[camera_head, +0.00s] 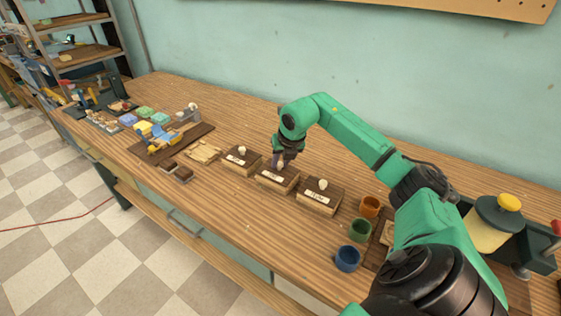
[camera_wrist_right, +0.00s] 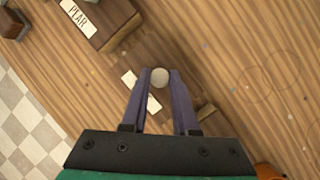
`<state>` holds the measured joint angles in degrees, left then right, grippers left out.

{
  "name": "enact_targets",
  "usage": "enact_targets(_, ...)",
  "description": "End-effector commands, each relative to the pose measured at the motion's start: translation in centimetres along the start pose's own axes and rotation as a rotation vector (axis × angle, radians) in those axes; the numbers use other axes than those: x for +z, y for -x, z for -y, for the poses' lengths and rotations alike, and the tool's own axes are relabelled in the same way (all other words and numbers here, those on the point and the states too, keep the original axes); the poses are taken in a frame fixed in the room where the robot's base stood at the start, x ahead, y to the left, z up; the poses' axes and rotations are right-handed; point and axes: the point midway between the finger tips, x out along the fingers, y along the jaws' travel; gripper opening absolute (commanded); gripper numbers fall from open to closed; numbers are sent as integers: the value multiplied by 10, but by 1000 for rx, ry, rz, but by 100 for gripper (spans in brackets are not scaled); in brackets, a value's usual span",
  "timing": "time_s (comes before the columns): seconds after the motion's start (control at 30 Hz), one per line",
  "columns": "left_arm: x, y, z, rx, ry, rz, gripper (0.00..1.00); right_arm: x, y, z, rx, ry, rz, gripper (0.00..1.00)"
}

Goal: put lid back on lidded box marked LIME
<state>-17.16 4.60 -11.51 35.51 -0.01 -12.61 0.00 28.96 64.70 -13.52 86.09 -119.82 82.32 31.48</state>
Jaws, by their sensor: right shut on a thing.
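Three lidded wooden boxes stand in a row: a left box (camera_head: 241,162), a middle box (camera_head: 274,181) and a right box (camera_head: 317,202). Each has a white front label and a pale knob. The labels are too small to read in the head view, so I cannot tell which says LIME. My right gripper (camera_head: 281,163) is above the middle box, shut on the pale knob (camera_wrist_right: 159,77) of its dark lid. The lid appears on or very close to the box; full seating is unclear. The middle label (camera_wrist_right: 140,90) is partly hidden by a finger. My left gripper is out of view.
The neighbouring box's label (camera_wrist_right: 77,17) seems to read PLAR. Orange (camera_head: 370,207), green (camera_head: 360,230) and blue (camera_head: 347,259) cups stand to the right. Dark brown blocks (camera_head: 183,174) and a tray (camera_head: 190,138) lie to the left. Table behind the boxes is clear.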

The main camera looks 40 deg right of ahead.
Motion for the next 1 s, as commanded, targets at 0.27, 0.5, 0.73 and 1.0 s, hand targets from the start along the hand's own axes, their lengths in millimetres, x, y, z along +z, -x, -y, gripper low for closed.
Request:
enact_targets(0.27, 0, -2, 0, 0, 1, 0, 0, -1, -2, 0, 0, 0, 0, 0)
enact_targets(0.5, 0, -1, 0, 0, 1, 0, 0, -1, -2, 0, 0, 0, 0, 63)
enact_targets(0.73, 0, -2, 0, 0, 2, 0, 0, -1, -2, 0, 0, 0, 0, 93)
enact_targets(1.0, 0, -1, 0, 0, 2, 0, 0, 0, -1, 0, 0, 0, 0, 93)
